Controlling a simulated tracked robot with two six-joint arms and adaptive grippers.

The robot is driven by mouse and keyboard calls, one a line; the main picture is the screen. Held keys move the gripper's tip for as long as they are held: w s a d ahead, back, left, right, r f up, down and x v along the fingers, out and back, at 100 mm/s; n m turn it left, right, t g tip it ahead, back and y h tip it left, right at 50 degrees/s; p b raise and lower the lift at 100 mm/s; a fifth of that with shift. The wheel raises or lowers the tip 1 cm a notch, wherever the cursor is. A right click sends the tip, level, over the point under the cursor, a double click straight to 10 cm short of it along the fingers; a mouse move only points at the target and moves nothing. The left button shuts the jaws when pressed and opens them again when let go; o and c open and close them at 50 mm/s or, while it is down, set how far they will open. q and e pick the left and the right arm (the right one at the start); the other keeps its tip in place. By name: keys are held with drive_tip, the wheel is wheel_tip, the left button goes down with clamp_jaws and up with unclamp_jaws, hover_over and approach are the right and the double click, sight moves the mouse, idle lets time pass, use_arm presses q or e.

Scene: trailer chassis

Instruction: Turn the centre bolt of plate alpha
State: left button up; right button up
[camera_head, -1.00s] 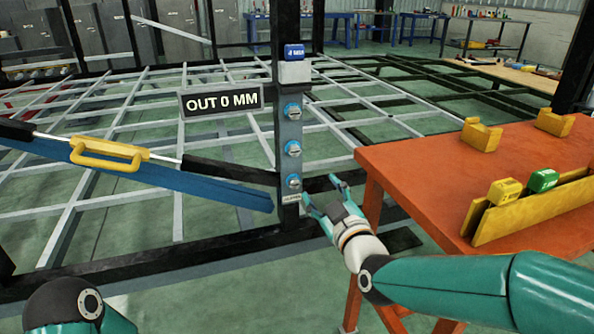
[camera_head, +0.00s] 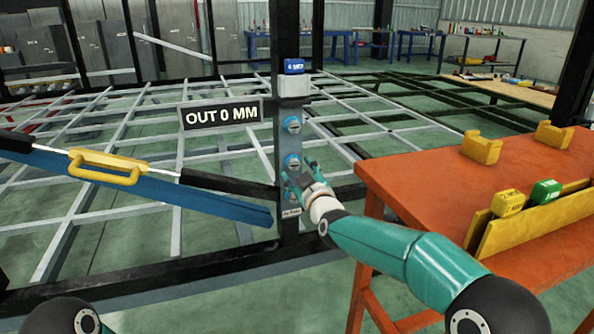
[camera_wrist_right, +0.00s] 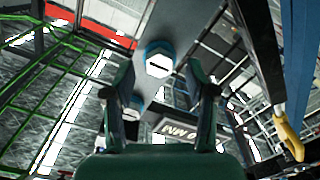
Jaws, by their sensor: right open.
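Plate alpha (camera_head: 289,146) is a grey upright plate on a dark post, with a small label low on it. Its top bolt (camera_head: 292,124) and centre bolt (camera_head: 292,161) are round and blue with pale slotted faces. The lowest bolt is mostly hidden behind my right gripper (camera_head: 301,178). That gripper is open in front of the plate's lower part, just below the centre bolt. In the right wrist view one bolt (camera_wrist_right: 158,58) shows beyond the open fingers, and another is partly behind the left finger. I see no bolt gripped. My left gripper is out of view.
An "OUT 0 MM" sign (camera_head: 221,114) is left of the plate. A blue bar with a yellow handle (camera_head: 104,166) slopes towards the post from the left. An orange table (camera_head: 425,190) with yellow holders and yellow and green blocks stands to the right.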

drive_tip(key=shift+x, duration=0.8)
clamp_jaws()
